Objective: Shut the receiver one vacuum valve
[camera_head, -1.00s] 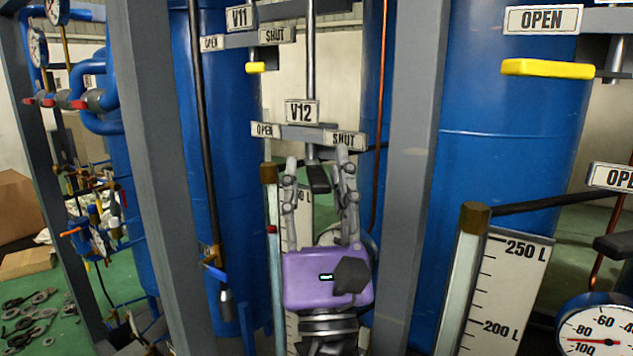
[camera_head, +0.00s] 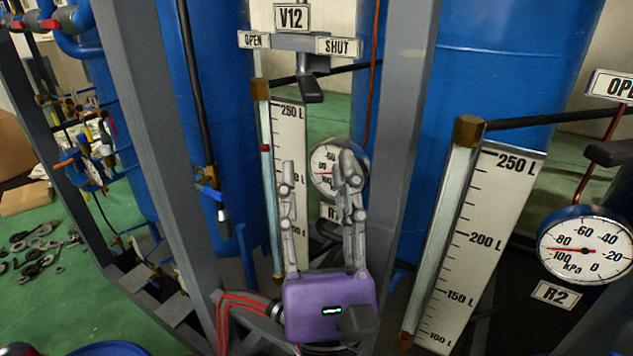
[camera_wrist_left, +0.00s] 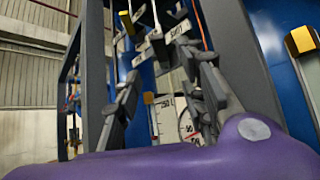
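The valve under the V12 sign has a dark lever handle (camera_head: 311,88), which points toward me between the OPEN sign (camera_head: 254,40) and the SHUT sign (camera_head: 338,46). Below it in the head view is the round receiver one gauge (camera_head: 325,172), partly hidden by my left gripper's fingers. My left gripper (camera_head: 318,165) has a purple body and grey fingers spread apart, with nothing between them. Its fingertips are below the lever in the head view, apart from it. In the left wrist view the open fingers (camera_wrist_left: 160,75) point up toward the valve signs. My right gripper is not in view.
A scale (camera_head: 288,135) marked in litres stands behind the left finger. A grey post (camera_head: 403,150) rises close to the right. Further right are another scale (camera_head: 485,240), the R2 gauge (camera_head: 585,248) and another dark lever (camera_head: 612,152).

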